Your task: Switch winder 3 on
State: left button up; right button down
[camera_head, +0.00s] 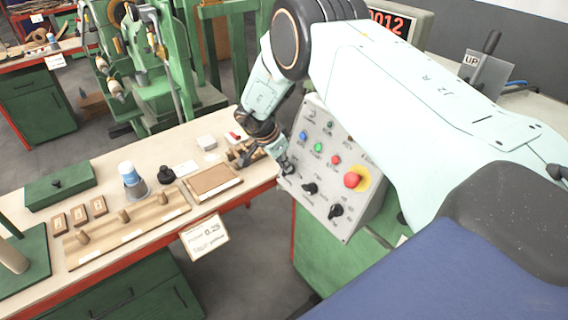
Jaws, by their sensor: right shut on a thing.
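A grey control panel (325,150) faces me right of the workbench. It carries blue, green and red buttons, a red emergency stop (352,180) on a yellow disc, and black rotary knobs, among them a middle one (310,189) and a lower right one (336,210). My right gripper (285,166) is at the panel's left edge, in line with the row of knobs. It is shut on what looks like the leftmost knob, mostly hidden by the fingers. The panel's labels are too small to read. My left gripper is out of view.
The workbench (225,201) on the left holds a green box (60,187), a blue-and-white container (131,176) and wooden boards (128,219). A card (205,237) hangs at its front edge. Green machines stand behind. A lever marked UP (487,72) is at upper right.

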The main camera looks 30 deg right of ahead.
aim_at(286, 174)
jog(key=shift+s+f, duration=0.4)
jog(key=m+t+h+b, duration=0.1)
jog(key=m+t+b, duration=0.2)
jog(key=b, duration=1.1)
jog(key=s+f+m+t+h+b, duration=0.1)
jog(key=m+t+b, duration=0.3)
jog(key=b, duration=1)
jog(key=m+t+h+b, duration=0.2)
jog(key=m+t+b, duration=0.2)
jog(key=b, duration=1.1)
jog(key=shift+s+a+f+m+h, duration=0.15)
jog(key=shift+s+a+m+h, duration=0.15)
jog(key=shift+s+m+h, duration=0.1)
jog(key=c, duration=1.4)
grip_release()
jog(key=shift+w+f, duration=0.1)
jog(key=shift+c, duration=0.2)
jog(key=shift+w+d+f, duration=0.1)
jog(key=shift+d+f, duration=0.05)
jog(key=shift+f, duration=0.05)
